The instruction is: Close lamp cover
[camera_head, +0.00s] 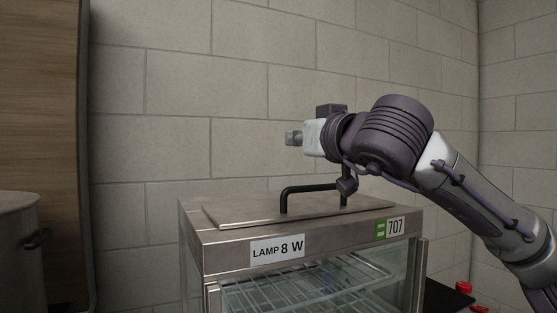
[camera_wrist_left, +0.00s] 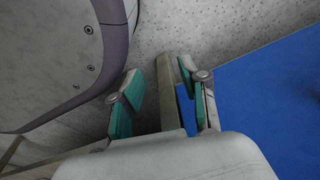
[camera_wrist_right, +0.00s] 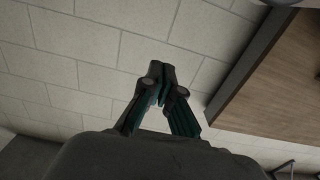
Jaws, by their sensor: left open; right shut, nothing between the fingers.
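The lamp cover (camera_head: 240,213) is a flat metal lid on top of the metal cabinet labelled "LAMP 8 W" (camera_head: 277,249). It looks flat on the cabinet top; I cannot tell whether its edges are fully seated. A black bar handle (camera_head: 303,188) stands up from it. My right gripper (camera_head: 293,138) is above the handle, apart from it, pointing left. In the right wrist view its fingers (camera_wrist_right: 161,82) are together with nothing between them. My left gripper (camera_wrist_left: 161,95) shows only in the left wrist view, with its fingers apart and empty.
The cabinet has glass sides and wire racks (camera_head: 300,290) inside. A large metal pot (camera_head: 17,250) stands at the far left beside a wooden panel (camera_head: 40,120). A block wall (camera_head: 250,75) is behind. Small red items (camera_head: 464,287) sit at the lower right.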

